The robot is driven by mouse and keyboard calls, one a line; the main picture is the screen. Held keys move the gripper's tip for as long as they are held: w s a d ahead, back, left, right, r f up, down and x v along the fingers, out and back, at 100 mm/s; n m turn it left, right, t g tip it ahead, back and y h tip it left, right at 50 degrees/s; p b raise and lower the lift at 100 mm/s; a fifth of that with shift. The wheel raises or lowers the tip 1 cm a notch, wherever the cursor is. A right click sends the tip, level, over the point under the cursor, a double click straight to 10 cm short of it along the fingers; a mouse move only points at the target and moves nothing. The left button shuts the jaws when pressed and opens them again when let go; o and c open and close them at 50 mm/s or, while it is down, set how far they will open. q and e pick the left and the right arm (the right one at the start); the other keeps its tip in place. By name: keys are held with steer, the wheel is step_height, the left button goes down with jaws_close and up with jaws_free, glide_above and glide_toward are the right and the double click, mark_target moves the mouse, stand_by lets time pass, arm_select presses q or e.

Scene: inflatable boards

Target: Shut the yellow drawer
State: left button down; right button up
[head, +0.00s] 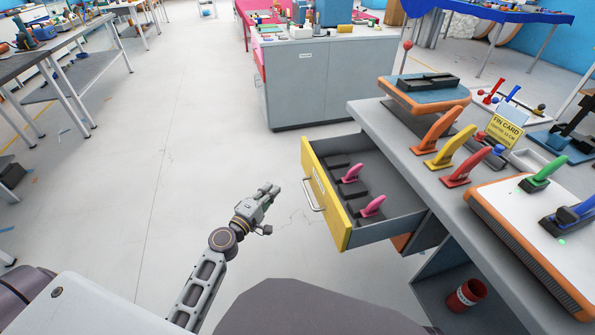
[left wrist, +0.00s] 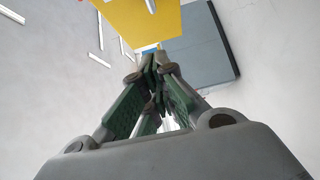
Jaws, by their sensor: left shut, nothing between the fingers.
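The yellow drawer (head: 327,201) stands pulled out from the grey workbench, its yellow front facing left with a pale bar handle (head: 314,194). Inside it lie two pink fins (head: 372,206) on dark bases. My left gripper (head: 271,190) is shut and empty, a short way left of the drawer front and apart from it. My right gripper is not in view.
The workbench top (head: 385,123) holds several coloured fins, a yellow sign (head: 504,131) and inflatable boards. A red can (head: 466,295) lies on the open shelf below. A grey cabinet (head: 325,80) stands behind. The floor left of the drawer is clear.

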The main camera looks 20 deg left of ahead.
arm_select(q)
steer(key=shift+w, duration=0.15)
steer(key=p, duration=0.2)
glide_toward(304, 161)
steer(key=shift+w+a, duration=0.95)
steer(key=shift+a, duration=0.1)
steer(key=shift+w+d+r, duration=0.1)
steer(key=shift+w+d, duration=0.45)
steer(key=shift+d, duration=0.25)
steer(key=shift+w+d, duration=0.5)
steer(key=shift+d, duration=0.35)
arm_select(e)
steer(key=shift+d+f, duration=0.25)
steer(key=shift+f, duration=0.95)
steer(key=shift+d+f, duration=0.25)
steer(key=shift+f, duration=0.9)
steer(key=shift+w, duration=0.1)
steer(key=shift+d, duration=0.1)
